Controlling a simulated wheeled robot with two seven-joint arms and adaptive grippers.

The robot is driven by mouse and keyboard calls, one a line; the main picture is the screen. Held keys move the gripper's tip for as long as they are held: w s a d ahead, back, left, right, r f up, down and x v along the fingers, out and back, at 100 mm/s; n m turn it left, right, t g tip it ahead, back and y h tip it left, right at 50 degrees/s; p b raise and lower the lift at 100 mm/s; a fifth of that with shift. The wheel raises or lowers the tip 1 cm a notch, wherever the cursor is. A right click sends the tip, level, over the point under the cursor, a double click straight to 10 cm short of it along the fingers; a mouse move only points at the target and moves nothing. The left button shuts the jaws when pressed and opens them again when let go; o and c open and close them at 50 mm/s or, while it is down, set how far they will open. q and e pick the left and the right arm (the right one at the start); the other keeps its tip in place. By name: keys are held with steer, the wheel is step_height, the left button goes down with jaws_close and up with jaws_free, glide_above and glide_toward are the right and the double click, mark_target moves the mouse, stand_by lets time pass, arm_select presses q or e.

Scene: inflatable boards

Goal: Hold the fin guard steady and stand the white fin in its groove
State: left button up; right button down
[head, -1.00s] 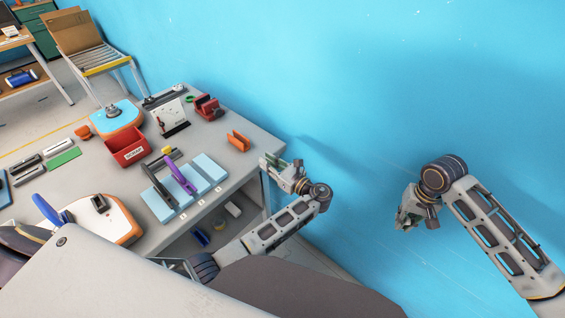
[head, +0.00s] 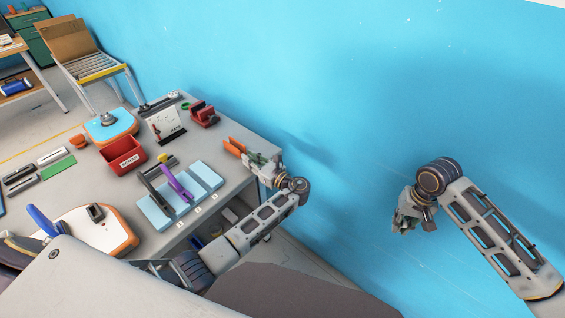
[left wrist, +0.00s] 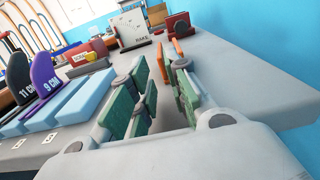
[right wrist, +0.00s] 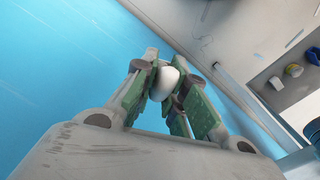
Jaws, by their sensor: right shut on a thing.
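The orange fin guard (head: 233,146) sits on the grey table near its right edge. It also shows in the left wrist view (left wrist: 177,47), ahead of the left fingers and partly hidden by them. My left gripper (head: 253,163) is open, with green-padded fingers (left wrist: 160,85) apart and nothing between them, just beside the guard. My right gripper (head: 402,224) is over free space by the blue wall, right of the table. In the right wrist view, its fingers (right wrist: 165,95) are shut on a white rounded piece (right wrist: 167,78), the white fin seen end-on.
Black and purple fins (head: 177,184) stand on a pale blue block (head: 204,178) left of my left gripper. A red bin (head: 123,154), a white upright board (head: 163,122) and a red vise-like block (head: 204,114) stand further back. The blue wall runs behind the table.

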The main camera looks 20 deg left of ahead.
arm_select(q)
steer(key=shift+x, duration=2.5)
jaws_close()
steer(key=shift+o, duration=1.5)
jaws_free()
steer(key=shift+s+d, duration=0.1)
steer(key=shift+d, duration=0.05)
steer(key=v, duration=1.1)
steer(key=shift+d, duration=0.4)
